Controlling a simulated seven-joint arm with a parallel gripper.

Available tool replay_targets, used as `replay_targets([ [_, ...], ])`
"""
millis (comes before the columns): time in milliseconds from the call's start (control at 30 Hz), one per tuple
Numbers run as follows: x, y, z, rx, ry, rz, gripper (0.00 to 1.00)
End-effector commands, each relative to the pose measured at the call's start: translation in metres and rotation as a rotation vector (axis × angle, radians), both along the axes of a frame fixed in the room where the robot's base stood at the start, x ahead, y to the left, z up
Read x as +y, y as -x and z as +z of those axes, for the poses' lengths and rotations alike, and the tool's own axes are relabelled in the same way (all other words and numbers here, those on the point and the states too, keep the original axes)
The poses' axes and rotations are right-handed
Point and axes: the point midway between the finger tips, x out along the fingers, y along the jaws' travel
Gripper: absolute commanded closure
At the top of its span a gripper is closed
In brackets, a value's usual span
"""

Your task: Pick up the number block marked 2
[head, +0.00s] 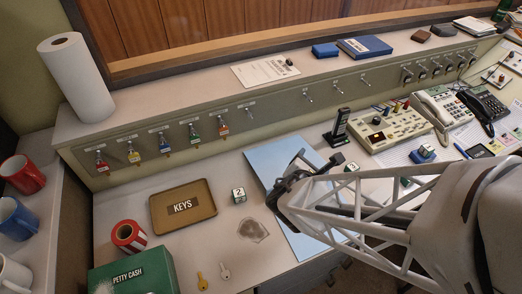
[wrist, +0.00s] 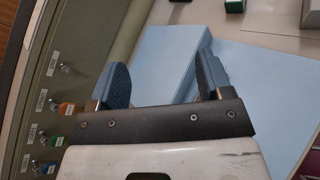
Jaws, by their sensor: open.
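The number block marked 2 (head: 239,195) is a small white and dark green cube on the desk in the head view. It sits just right of the KEYS tray and left of a pale blue folder (head: 268,160). My gripper (head: 318,163) is open and empty over the folder, to the right of the block and apart from it. In the wrist view the two blue-grey fingers (wrist: 163,78) stand wide apart with the pale blue surface beyond them. I cannot make out the block marked 2 in the wrist view.
Another small cube (head: 351,168) and a dark stand (head: 338,128) are beyond my gripper.

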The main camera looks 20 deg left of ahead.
Motion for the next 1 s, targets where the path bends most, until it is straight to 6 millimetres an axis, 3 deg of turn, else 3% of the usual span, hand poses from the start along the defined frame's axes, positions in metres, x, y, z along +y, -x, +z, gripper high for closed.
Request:
replay_targets([
  [100,0.038,0.015,-0.027,-0.017,0.095,0.180,0.28],
  [300,0.096,0.051,-0.072,-0.057,0.241,0.481,0.28],
  [500,0.136,0.090,-0.112,-0.095,0.355,0.728,0.28],
  [700,0.152,0.111,-0.132,-0.116,0.407,0.848,0.28],
  [1000,0.154,0.114,-0.134,-0.119,0.413,0.862,0.28],
])
